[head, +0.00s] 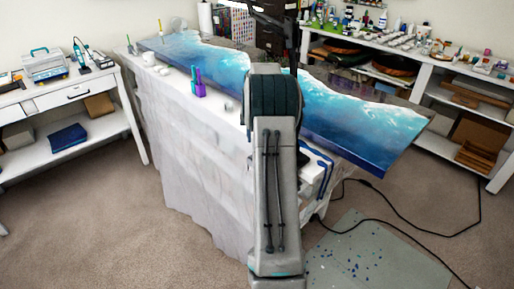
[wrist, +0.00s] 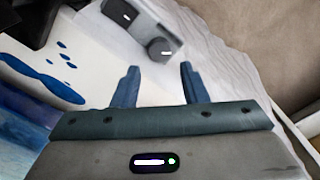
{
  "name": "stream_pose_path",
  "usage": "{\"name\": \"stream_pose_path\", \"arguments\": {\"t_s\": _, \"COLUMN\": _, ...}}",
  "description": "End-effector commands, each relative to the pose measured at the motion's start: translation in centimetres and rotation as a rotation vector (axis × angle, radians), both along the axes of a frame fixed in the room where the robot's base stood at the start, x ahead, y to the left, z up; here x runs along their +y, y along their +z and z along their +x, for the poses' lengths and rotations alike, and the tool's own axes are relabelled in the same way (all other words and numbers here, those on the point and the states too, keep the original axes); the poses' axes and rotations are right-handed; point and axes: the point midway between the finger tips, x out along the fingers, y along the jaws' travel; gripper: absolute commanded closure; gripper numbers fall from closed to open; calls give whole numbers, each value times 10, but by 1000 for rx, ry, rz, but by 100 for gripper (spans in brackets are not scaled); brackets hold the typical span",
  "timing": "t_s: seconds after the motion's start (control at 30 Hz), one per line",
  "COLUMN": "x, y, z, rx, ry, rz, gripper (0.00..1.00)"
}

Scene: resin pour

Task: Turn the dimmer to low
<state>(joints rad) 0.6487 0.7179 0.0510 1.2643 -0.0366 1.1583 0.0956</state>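In the wrist view a light grey control box (wrist: 143,27) lies on the white cover near the top. It has two dark round knobs with white marks: one at the far end (wrist: 121,13) and one at the near end (wrist: 160,50). I cannot tell from labels which knob is the dimmer. My gripper (wrist: 158,68) is open and empty, with its two blue fingers apart. The near knob shows between and just beyond the fingertips; no contact is visible. In the head view my arm hides the gripper, and the box is not clear there.
A table with a white cover (head: 190,170) bears a blue resin slab (head: 370,125). Blue marks (wrist: 40,80) lie left of the box. Cups (head: 198,82) stand on the cover. Shelves (head: 465,95) are right, a white side table (head: 75,95) left. A black cable (head: 405,225) crosses the carpet.

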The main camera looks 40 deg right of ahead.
Motion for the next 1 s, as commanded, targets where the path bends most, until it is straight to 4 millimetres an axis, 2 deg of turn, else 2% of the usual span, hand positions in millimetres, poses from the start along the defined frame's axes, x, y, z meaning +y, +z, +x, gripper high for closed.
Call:
{"name": "stream_pose_path", "arguments": {"t_s": 0.03, "x": -1, "y": 13, "z": 1, "rx": -4, "ry": 0, "rz": -3, "gripper": 60}}
{"name": "stream_pose_path", "arguments": {"t_s": 0.2, "x": -1, "y": 48, "z": 0, "rx": -3, "ry": 0, "rz": -3, "gripper": 60}}
{"name": "stream_pose_path", "arguments": {"t_s": 0.4, "x": -1, "y": 71, "z": 0, "rx": -2, "ry": 0, "rz": -1, "gripper": 60}}
{"name": "stream_pose_path", "arguments": {"t_s": 1.0, "x": 0, "y": 76, "z": 0, "rx": -1, "ry": 0, "rz": -1, "gripper": 60}}
